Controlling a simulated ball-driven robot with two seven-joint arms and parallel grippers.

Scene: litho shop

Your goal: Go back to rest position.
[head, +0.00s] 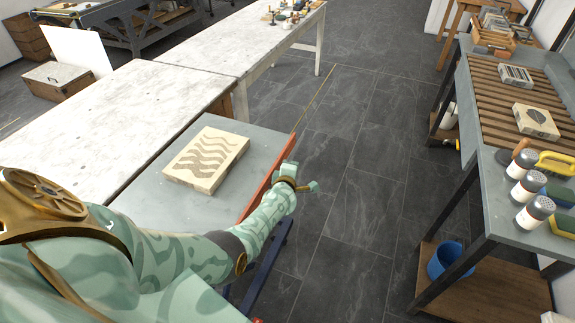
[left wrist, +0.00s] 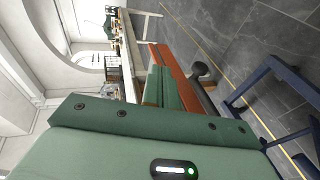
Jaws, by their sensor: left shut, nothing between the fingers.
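My left arm comes in from the left of the head view. Its pale green gripper (head: 289,170) is over the orange-red bar (head: 258,194) along the right side of a grey-topped cart. The fingers are shut with nothing between them. In the left wrist view the green gripper (left wrist: 165,85) shows close to the orange bar (left wrist: 168,70); I cannot tell whether they touch. My right gripper is in neither view.
A pale stone block with a wavy pattern (head: 206,158) lies on the grey cart top (head: 155,205). White tables (head: 110,110) stand at the left. A bench with slats (head: 495,100), bottles (head: 522,165) and a blue bucket (head: 446,262) stand at the right. The floor between (head: 350,190) is clear.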

